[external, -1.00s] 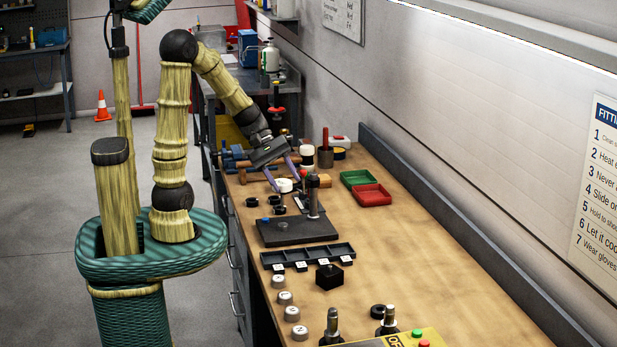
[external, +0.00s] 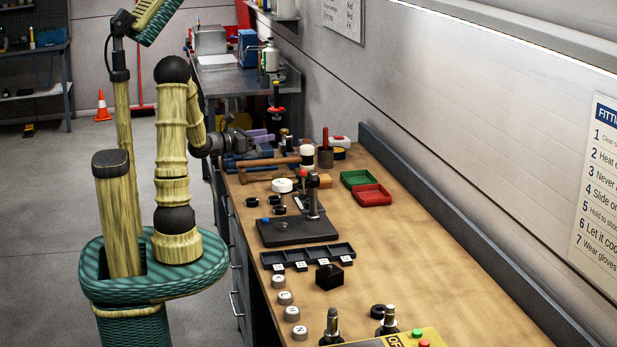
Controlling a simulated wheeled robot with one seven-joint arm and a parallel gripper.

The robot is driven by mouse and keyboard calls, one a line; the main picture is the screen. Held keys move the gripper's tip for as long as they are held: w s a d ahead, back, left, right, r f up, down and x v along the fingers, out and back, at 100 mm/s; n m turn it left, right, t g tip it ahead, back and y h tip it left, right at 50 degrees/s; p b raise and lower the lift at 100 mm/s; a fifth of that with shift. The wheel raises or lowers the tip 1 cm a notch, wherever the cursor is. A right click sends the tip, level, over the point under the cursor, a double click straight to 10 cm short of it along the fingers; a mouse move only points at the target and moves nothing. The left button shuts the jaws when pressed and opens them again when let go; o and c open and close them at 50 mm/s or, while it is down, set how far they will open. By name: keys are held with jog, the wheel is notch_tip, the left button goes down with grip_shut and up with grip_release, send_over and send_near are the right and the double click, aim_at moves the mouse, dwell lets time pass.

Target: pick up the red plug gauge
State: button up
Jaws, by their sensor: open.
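An upright piece with a thin red stem on a brownish-red cylinder (external: 325,157) stands at the back of the bench. It may be the red plug gauge, but it is too small to be sure. My gripper (external: 266,136) is at the far left end of the bench, left of that piece and apart from it. Its two purple fingers are spread and point right, with nothing visible between them.
A mallet (external: 306,156) and blue vise-like parts (external: 236,160) are close to my gripper. A green tray (external: 356,178) and a red tray (external: 371,195) lie to the right. A dark stand (external: 297,232) is nearer. The bench's right side is clear.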

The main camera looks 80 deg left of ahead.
notch_tip(320, 180, down, 22)
jog(key=shift+r, duration=0.1)
jog(key=shift+w, duration=0.2)
jog(key=p+x, duration=0.3)
jog(key=x, duration=0.9)
jog(key=p+x, duration=0.1)
jog(key=x, duration=0.3)
jog(key=shift+a+r+p, duration=0.15)
jog(key=shift+a+p, duration=0.05)
jog(key=shift+p, duration=0.2)
jog(key=shift+w+a, duration=0.15)
jog(key=shift+w, duration=0.4)
